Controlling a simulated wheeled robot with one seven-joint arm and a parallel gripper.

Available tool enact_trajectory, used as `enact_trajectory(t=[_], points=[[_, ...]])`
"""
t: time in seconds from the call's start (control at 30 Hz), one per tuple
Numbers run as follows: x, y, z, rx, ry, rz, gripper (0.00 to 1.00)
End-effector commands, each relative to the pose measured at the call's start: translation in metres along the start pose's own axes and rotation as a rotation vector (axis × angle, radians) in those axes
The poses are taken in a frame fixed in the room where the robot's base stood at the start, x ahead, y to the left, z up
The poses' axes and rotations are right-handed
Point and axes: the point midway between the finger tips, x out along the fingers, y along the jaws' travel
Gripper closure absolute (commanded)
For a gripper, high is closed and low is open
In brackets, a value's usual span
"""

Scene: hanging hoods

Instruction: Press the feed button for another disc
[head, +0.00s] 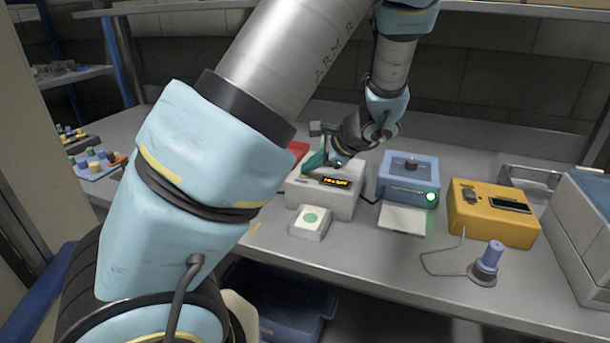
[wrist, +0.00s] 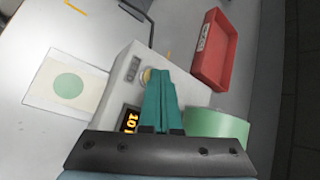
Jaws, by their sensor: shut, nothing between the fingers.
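The white dispenser box (head: 322,197) stands on the bench with a lit orange display (head: 336,182). It also shows in the wrist view (wrist: 120,82). A small round tan button (wrist: 146,76) sits on its face, partly hidden by my fingers. My gripper (head: 310,163) is shut and empty, its teal fingertips (wrist: 156,70) at the button; I cannot tell whether they touch it. A green round part (wrist: 215,124) shows beside the fingers, partly hidden by my gripper. A white pad (head: 312,220) in front of the box carries a pale green disc (wrist: 68,86).
A red tray (wrist: 214,52) lies beside the dispenser. To its right stand a blue box (head: 408,178) with a green light, a white plate (head: 402,220), a yellow box (head: 492,212) and a corded blue-topped knob (head: 488,262). Bench space in front is mostly clear.

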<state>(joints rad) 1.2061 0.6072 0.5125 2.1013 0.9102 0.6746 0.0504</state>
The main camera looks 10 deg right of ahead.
Motion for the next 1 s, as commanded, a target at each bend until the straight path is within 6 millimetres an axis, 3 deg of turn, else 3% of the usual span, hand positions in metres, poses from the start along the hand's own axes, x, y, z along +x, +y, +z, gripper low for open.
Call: enact_trajectory(t=[1.0], points=[[-0.011, -0.008, 0.008, 0.0, 0.0, 0.0, 1.0]])
